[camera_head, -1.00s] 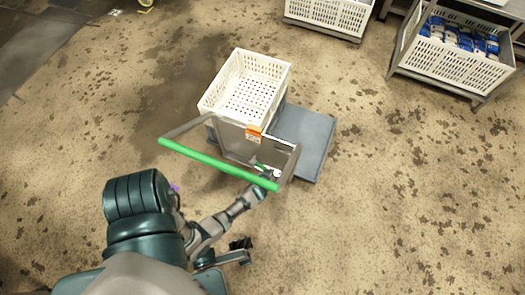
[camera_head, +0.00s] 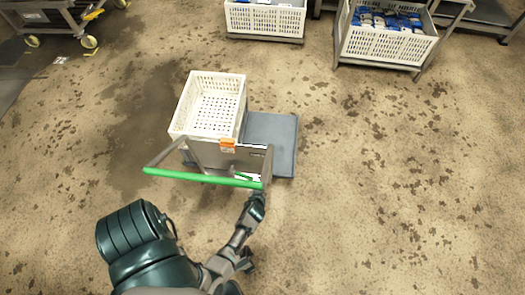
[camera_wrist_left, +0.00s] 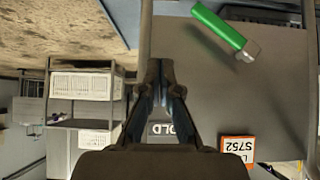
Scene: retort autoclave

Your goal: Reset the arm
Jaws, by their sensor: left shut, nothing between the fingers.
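My left gripper (camera_head: 258,199) is at the right end of the cart's green handle (camera_head: 200,178), partly hard to make out in the head view. In the left wrist view its two fingers (camera_wrist_left: 163,75) are together with nothing between them. The handle's green bar (camera_wrist_left: 219,27) shows apart from them, at the upper right. The cart's grey upright panel (camera_wrist_left: 205,95) lies behind the fingers. My right gripper is not in view.
A white empty basket (camera_head: 187,112) stands on the cart's grey platform (camera_head: 281,135). Crates, one holding blue and white items (camera_head: 385,20), stand at the back. A wheeled rack (camera_head: 62,14) is at the upper left. The stained floor to the right is clear.

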